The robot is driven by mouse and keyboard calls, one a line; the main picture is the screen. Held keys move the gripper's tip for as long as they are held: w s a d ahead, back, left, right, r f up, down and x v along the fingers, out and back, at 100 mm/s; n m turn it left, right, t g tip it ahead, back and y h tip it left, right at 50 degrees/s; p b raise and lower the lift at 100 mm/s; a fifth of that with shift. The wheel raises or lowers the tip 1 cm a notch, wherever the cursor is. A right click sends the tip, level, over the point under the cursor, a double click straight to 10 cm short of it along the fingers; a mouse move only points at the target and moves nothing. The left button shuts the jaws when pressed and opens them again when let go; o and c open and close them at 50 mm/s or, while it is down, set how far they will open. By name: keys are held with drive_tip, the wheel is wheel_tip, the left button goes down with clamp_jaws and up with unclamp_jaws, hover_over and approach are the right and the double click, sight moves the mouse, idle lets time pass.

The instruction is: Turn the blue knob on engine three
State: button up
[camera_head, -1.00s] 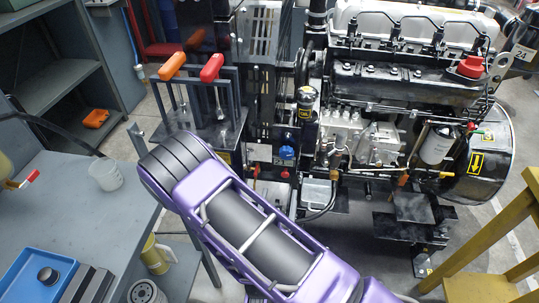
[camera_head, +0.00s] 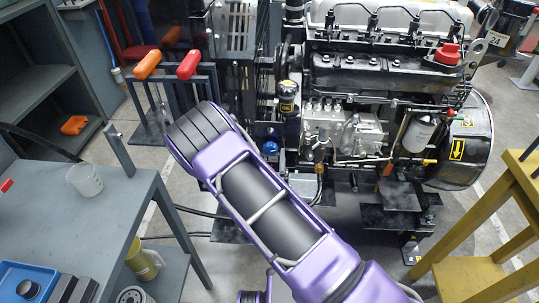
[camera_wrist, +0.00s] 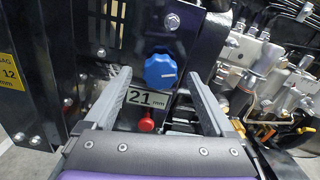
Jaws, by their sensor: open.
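The blue knob (camera_wrist: 161,70) is a lobed round knob on a dark panel of the engine stand in the wrist view. A label reading "21 mm" (camera_wrist: 149,99) is just below it. In the head view the blue knob (camera_head: 271,147) shows just right of my arm's end. My gripper (camera_wrist: 158,80) is open and empty, its two fingers pointing at the panel. The knob appears between and beyond the fingertips; I see no contact. My gripper is hidden behind my arm in the head view. I cannot read an engine number three.
A red knob (camera_wrist: 146,124) sits below the label. The engine (camera_head: 370,90) stands to the right of the panel. A grey table (camera_head: 120,195) is at left, a yellow stand (camera_head: 500,235) at right.

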drive_tip(key=shift+w, duration=0.65)
drive_tip(key=c, duration=1.4)
